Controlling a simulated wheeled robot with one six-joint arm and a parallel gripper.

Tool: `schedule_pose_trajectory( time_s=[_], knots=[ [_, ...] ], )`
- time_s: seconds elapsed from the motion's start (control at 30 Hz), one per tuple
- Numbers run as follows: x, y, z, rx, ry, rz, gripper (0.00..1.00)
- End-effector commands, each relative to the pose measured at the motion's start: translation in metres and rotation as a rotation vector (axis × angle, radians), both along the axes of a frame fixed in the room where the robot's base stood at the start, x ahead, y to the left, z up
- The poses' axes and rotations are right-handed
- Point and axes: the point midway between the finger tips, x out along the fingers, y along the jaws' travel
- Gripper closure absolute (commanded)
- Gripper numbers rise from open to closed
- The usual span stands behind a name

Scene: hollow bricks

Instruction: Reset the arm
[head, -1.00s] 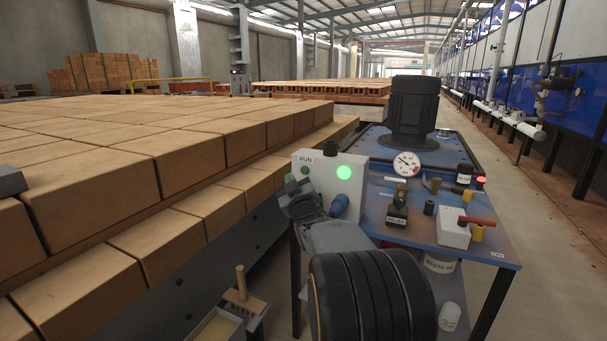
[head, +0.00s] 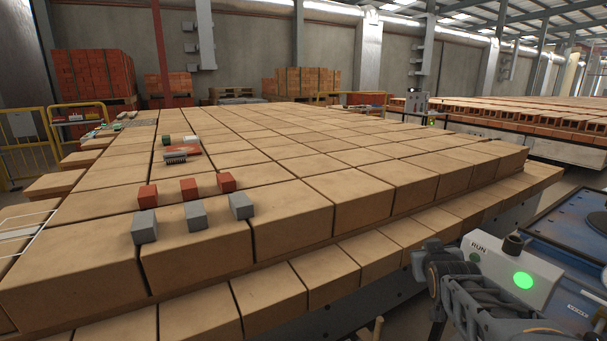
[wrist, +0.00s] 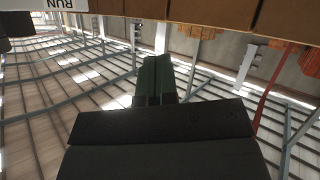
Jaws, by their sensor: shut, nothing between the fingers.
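My gripper (wrist: 156,72) shows in the wrist view as two dark green fingers lying side by side, closed together and empty. The wrist view is upside down, with the roof filling the lower part and bricks along the top edge. In the head view my arm (head: 480,305) is folded at the lower right, in front of the grey RUN box (head: 505,267) with its lit green lamp. I cannot make out the fingertips clearly in the head view.
A wide stack of tan bricks (head: 335,205) fills the middle. Small grey blocks (head: 194,216) and red blocks (head: 189,189) stand on its near left part. A brush (head: 176,156) lies behind them. A blue table (head: 575,235) is at the right.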

Motion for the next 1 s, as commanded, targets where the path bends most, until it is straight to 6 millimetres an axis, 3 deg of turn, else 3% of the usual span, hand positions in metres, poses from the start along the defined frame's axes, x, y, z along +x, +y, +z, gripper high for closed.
schedule_pose_trajectory(
  time_s=[0.03,0.1,0.4,0.6,0.8,1.0],
  knots=[
    [-0.012,0.015,0.034,0.035,0.062,0.011,1.00],
    [-0.031,0.034,0.047,0.085,0.163,0.020,1.00],
    [-0.121,0.098,0.093,0.240,0.562,0.054,1.00],
    [-0.165,0.119,0.110,0.285,0.732,0.066,1.00],
    [-0.184,0.127,0.115,0.299,0.805,0.069,1.00],
    [-0.186,0.127,0.113,0.302,0.813,0.069,1.00]
  ],
)
